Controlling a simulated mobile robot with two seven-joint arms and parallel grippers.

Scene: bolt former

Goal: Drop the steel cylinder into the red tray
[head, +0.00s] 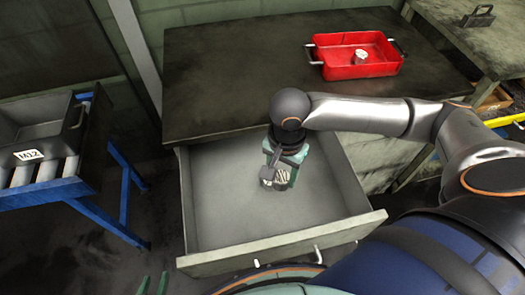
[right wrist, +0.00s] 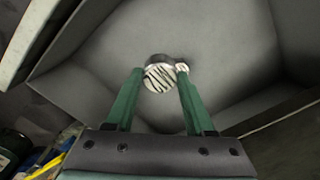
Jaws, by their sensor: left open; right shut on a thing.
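A steel cylinder (head: 268,174) with a striped light and dark end is between the fingers of my right gripper (head: 279,176), low inside the open drawer. In the right wrist view the cylinder (right wrist: 160,77) shows between the two green fingertips, and my right gripper is shut on it. I cannot tell whether it touches the drawer floor. The red tray (head: 340,71) stands on the dark bench top, apart from the gripper, with a small pale cylindrical piece (head: 361,56) inside. My left gripper (head: 153,285) shows only its two green fingertips at the bottom edge, open and empty.
The grey drawer (head: 230,215) is pulled out below the dark bench top (head: 230,75), its walls around my right gripper. A blue stand with a bin labelled M12 (head: 28,154) is at left. The bench top left of the tray is clear.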

